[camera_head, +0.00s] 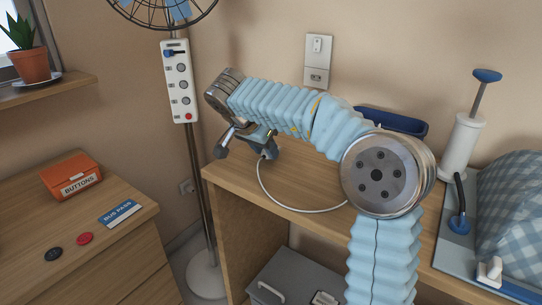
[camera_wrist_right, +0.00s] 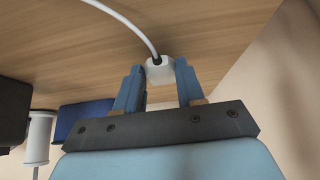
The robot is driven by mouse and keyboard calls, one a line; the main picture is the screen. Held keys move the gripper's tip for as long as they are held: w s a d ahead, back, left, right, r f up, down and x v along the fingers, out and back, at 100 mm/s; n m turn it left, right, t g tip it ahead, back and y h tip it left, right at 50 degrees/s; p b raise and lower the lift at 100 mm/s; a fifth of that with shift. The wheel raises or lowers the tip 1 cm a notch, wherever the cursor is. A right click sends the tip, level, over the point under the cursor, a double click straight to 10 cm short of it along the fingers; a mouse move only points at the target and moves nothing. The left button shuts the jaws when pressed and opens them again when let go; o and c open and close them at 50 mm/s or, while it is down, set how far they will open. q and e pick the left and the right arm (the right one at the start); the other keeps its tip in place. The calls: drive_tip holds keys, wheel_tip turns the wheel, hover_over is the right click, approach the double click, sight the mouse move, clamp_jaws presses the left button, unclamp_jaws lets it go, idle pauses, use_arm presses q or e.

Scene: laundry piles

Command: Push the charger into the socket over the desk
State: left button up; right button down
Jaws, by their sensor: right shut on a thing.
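My right gripper (camera_head: 246,148) hangs low over the left end of the desk (camera_head: 232,172). In the right wrist view its two blue fingers (camera_wrist_right: 159,72) are shut on the white charger (camera_wrist_right: 160,73). A white cable (camera_wrist_right: 135,28) runs from the charger; in the head view the cable (camera_head: 290,206) loops over the desk to the right, passing behind my arm. The charger itself is mostly hidden by the gripper in the head view. The socket (camera_head: 316,77) is on the wall plate above the desk, below a switch, up and right of the gripper. My left gripper is not seen.
A blue tray (camera_head: 393,121) lies at the desk's back behind my arm. A white pump-like cylinder (camera_head: 461,146) and checked cloth (camera_head: 515,200) stand right. A fan pole with control panel (camera_head: 180,82) stands left of the desk. A dresser (camera_head: 110,245) is farther left.

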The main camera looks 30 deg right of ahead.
sight(264, 154)
drive_tip(key=shift+r, duration=2.95)
